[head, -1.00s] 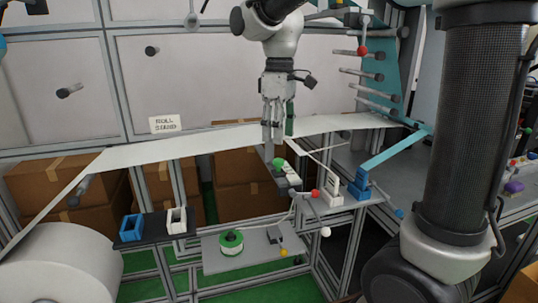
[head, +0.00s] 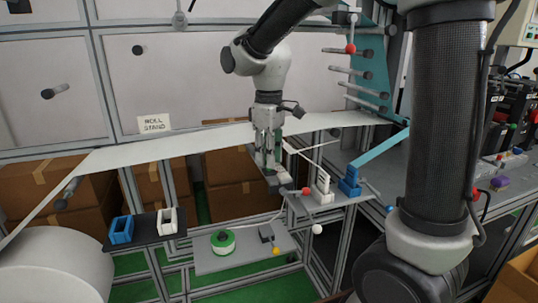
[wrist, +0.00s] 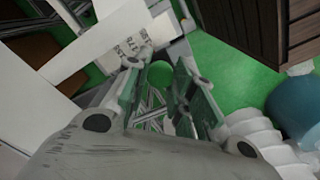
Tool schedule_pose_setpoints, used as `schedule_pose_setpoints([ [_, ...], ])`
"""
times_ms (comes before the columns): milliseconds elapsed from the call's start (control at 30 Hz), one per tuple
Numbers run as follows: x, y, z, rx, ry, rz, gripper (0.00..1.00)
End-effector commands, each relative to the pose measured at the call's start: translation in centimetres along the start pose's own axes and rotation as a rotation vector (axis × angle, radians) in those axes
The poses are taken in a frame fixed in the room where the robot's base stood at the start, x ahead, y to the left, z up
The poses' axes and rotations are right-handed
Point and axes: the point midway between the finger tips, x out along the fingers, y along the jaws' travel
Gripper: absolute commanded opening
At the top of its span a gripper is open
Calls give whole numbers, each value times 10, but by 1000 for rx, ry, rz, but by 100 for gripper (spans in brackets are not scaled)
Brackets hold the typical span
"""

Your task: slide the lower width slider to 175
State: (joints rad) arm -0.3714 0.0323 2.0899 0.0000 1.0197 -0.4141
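The lower width slider's green knob (wrist: 160,74) shows in the wrist view, between and just beyond my fingertips. A pale plate with printed scale marks (wrist: 138,42) lies beside it; its numbers are too blurred to read. My gripper (wrist: 158,82) is open, with its two fingers apart on either side of the knob; I cannot tell whether either one touches it. In the head view, my gripper (head: 270,180) points down at the slider's place below the white web, and it hides the knob there.
A white web (head: 180,147) runs from the big roll (head: 50,265) across the frame. A red-tipped lever (head: 306,191), a white block (head: 322,187) and a blue block (head: 350,182) stand right of my gripper.

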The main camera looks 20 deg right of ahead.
Motion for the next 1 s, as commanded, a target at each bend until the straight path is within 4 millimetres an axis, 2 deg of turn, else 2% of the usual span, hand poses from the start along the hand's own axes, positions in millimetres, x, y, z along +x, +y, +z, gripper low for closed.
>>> schedule_pose_setpoints([
  [67, 0, 0, 0, 0, 0, 0, 0],
  [233, 0, 1, -1, 0, 0, 0, 0],
  [433, 0, 14, -15, 1, 2, 1, 0],
  [667, -1, 14, -15, 0, 2, 1, 0],
  [700, -1, 14, -15, 0, 2, 1, 32],
  [800, -1, 14, -14, 0, 2, 1, 47],
  [1000, 0, 14, -14, 0, 1, 0, 47],
])
